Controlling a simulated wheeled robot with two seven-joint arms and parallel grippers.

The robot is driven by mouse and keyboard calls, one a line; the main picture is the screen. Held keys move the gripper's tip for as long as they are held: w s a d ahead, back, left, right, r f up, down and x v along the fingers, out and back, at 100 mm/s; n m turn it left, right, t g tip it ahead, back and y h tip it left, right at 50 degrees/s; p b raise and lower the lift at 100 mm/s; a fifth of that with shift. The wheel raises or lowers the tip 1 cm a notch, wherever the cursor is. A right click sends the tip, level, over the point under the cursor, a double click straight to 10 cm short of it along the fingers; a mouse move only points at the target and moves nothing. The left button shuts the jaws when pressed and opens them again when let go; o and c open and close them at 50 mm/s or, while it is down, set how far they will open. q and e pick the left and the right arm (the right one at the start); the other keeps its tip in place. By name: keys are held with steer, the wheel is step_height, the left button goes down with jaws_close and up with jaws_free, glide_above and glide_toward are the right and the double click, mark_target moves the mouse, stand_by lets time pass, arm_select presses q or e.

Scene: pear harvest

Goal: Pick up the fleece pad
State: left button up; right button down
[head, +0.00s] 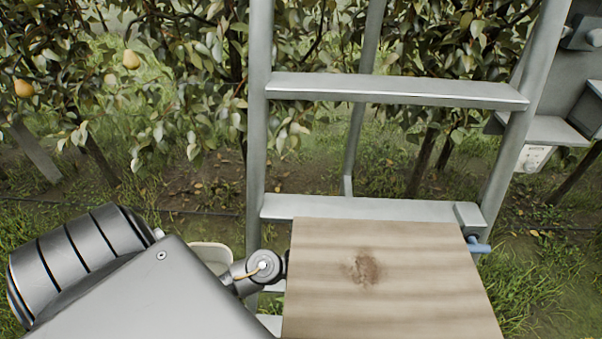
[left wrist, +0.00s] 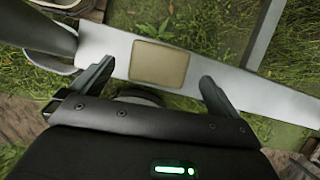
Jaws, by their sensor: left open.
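The fleece pad (left wrist: 160,63), a tan rounded square, lies flat on a grey metal step (left wrist: 225,82) in the left wrist view. I cannot make it out in the head view. My left gripper (left wrist: 156,73) is open and empty, with one finger to each side of the pad in the picture. The pad shows between and just beyond the fingertips; I cannot tell how far below them it is. In the head view my left arm comes in from the lower left, and its fingers are hidden. My right gripper is not in view.
A wooden board (head: 390,285) covers the lower middle of the head view. A grey metal ladder (head: 390,90) rises behind it. Leafy trees with pears (head: 131,59) stand beyond. A pale container (head: 212,252) shows partly behind my left arm. Grass and soil lie below.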

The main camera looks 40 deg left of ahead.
arm_select(q)
steer(key=shift+w+a, duration=0.25)
steer(key=b+x, duration=0.1)
steer(key=x, duration=0.3)
steer(key=shift+f+b, duration=0.3)
steer(key=shift+b, duration=0.05)
steer(key=shift+w+a+f, duration=0.1)
steer(key=shift+f, duration=0.1)
steer(key=c, duration=0.9)
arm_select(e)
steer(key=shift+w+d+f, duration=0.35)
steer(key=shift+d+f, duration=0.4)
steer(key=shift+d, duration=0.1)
arm_select(q)
steer(key=shift+r, duration=0.1)
